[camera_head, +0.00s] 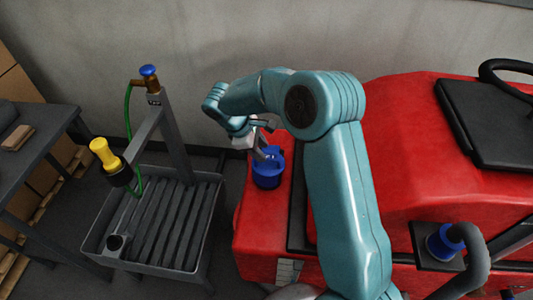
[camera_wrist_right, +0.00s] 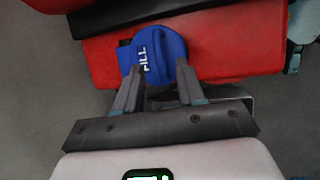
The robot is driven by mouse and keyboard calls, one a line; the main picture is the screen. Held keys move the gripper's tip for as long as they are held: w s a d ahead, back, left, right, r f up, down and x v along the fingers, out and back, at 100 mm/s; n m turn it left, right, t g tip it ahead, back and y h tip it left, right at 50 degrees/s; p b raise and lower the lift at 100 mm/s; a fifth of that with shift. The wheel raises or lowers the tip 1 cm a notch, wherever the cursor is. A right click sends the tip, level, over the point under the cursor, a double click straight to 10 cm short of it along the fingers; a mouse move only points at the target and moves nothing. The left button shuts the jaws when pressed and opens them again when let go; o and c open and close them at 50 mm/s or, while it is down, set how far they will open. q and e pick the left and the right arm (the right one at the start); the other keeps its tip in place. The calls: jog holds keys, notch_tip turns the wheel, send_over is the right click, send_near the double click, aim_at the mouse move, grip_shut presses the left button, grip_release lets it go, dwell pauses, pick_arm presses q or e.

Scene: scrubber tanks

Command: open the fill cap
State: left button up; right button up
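The blue fill cap (camera_head: 267,172) sits on the front left corner of the red machine (camera_head: 400,130) in the head view. In the right wrist view the cap (camera_wrist_right: 158,45) shows the white word FILL, turned sideways. My right gripper (camera_head: 262,148) reaches down over the cap from behind and hides part of it. In the wrist view the two fingers of my right gripper (camera_wrist_right: 159,66) are spread apart, with their tips at the cap's near edge. Whether they touch it I cannot tell. The cap looks seated on the machine. My left gripper is out of view.
A second blue fitting (camera_head: 442,243) with a dark hose is on the machine's right. A grey wall is behind.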

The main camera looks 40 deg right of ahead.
aim_at(269, 159)
jog(key=x, duration=0.4)
jog(key=shift+w, duration=0.1)
jog(key=shift+d+f, duration=0.15)
jog(key=shift+f, duration=0.05)
grip_shut()
jog(key=shift+d, duration=0.1)
